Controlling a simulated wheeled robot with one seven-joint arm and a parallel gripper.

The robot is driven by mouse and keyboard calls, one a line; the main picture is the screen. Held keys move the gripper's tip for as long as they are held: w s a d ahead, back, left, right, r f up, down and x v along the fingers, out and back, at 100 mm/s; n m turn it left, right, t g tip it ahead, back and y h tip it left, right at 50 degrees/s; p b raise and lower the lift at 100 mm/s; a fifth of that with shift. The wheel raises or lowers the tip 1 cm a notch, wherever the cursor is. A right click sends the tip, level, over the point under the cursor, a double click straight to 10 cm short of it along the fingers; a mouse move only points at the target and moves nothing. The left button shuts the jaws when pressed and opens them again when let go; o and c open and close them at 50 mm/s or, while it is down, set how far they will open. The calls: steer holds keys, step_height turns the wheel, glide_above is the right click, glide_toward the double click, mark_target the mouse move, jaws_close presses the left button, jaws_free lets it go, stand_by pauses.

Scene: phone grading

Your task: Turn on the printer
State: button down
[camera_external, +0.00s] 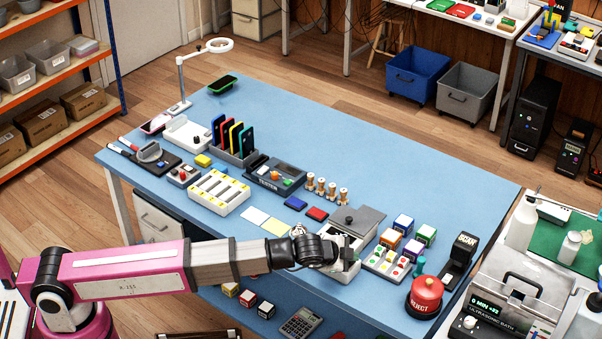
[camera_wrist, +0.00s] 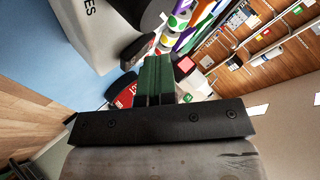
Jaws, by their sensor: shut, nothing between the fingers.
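A white box-shaped device with a grey lid (camera_external: 357,219) stands near the front edge of the blue table; it looks like the printer, but its switch cannot be made out. My gripper (camera_external: 346,257) is at its front side and covers part of it. In the wrist view a white casing with the letters "ES" (camera_wrist: 92,28) fills the upper left, beside a dark rounded part (camera_wrist: 133,18). The fingers of my gripper (camera_wrist: 153,75) are together with nothing between them, close to this casing. Whether they touch it cannot be told.
Right of the device are a tray of coloured dots (camera_external: 386,264), several coloured cubes (camera_external: 403,222), a red REJECT container (camera_external: 425,296) and a black scanner stand (camera_external: 458,262). A black TESTER box (camera_external: 275,178) lies to the left. The table's back right (camera_external: 400,170) is clear.

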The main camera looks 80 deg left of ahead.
steer(key=shift+r, duration=0.1)
steer(key=shift+s+d+r, duration=0.1)
steer(key=shift+r, duration=0.4)
steer(key=shift+r, duration=0.15)
steer(key=shift+s+d+r, duration=0.15)
steer(key=shift+r, duration=1.05)
steer(key=shift+s+d+r, duration=0.1)
steer(key=shift+r, duration=1.05)
